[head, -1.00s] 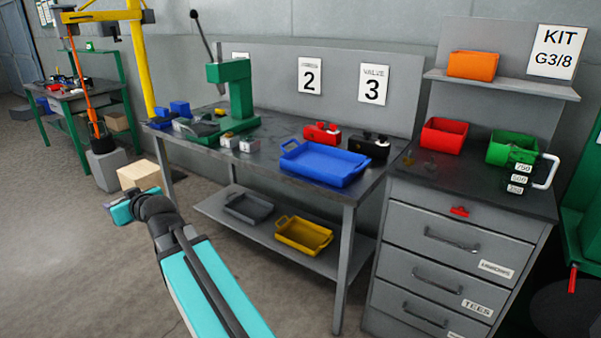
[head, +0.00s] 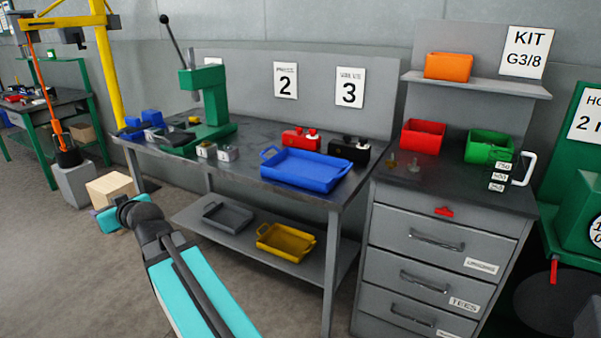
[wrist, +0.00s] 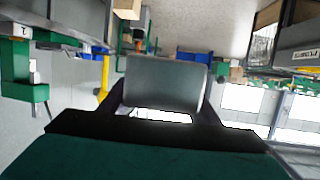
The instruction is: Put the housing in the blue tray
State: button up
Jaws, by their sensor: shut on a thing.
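The blue tray (head: 305,172) sits on the metal workbench, near its right end, and looks empty. My gripper (wrist: 155,112) is shut on the housing (wrist: 165,84), a grey block filling the middle of the wrist view between two dark fingers. In the head view the teal wrist end of my arm (head: 108,218) is low at the left, in front of the bench and well apart from the tray. The fingers and the held housing cannot be made out there.
Two small silver blocks (head: 216,152) and a green press (head: 207,105) stand left of the tray. A yellow tray (head: 286,243) is on the lower shelf. A drawer cabinet (head: 430,240) adjoins at right.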

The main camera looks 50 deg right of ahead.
aim_at(306, 172)
jog(key=z, duration=0.2)
jog(key=i, duration=0.9)
jog(key=u, duration=0.3)
